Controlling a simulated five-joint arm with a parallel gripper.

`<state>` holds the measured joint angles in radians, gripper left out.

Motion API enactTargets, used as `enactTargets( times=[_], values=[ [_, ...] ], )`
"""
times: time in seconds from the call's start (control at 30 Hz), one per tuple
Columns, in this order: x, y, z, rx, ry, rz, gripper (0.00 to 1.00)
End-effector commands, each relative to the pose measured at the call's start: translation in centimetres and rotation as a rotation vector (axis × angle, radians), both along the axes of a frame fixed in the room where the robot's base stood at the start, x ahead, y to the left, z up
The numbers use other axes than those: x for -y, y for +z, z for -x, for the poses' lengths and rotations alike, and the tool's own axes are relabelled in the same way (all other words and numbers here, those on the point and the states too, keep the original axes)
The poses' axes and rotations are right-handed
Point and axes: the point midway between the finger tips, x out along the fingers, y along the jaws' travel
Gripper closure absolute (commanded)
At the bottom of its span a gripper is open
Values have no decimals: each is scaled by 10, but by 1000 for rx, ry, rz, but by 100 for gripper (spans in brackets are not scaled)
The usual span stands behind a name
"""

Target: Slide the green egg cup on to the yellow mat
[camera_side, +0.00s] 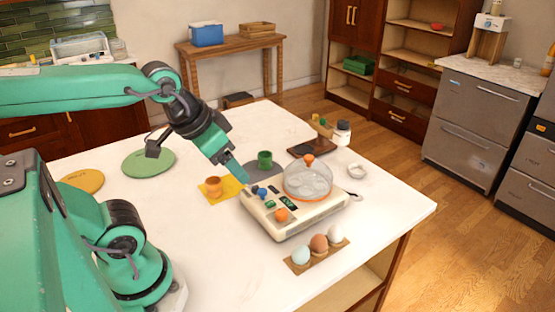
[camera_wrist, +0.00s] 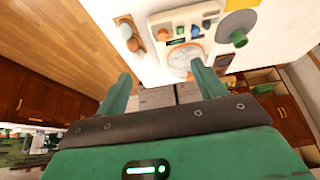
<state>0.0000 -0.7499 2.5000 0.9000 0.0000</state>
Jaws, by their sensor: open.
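The green egg cup (camera_side: 265,160) stands upright on a grey mat (camera_side: 262,174) behind the egg cooker; the cup also shows in the wrist view (camera_wrist: 239,39). The yellow mat (camera_side: 230,190) lies to the left of the grey mat, with an orange egg cup (camera_side: 213,187) on it. My gripper (camera_side: 242,177) is open and empty, and in the side view its tip appears just left of the green cup, by the cooker's back corner. Its height over the table is hard to tell. In the wrist view the fingers (camera_wrist: 160,70) are wide apart with nothing between them.
The white egg cooker (camera_side: 270,217) with a clear dome (camera_side: 309,180) stands close in front of the mats. A green disc (camera_side: 149,162) lies at left.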

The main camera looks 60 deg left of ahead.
Motion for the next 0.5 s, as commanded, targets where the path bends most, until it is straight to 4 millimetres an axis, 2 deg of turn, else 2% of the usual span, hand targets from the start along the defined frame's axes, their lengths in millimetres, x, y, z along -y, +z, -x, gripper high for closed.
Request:
enactTargets(
  times=[0.5],
  values=[
    [-3,2,-6,-8,46,18,32]
  ],
)
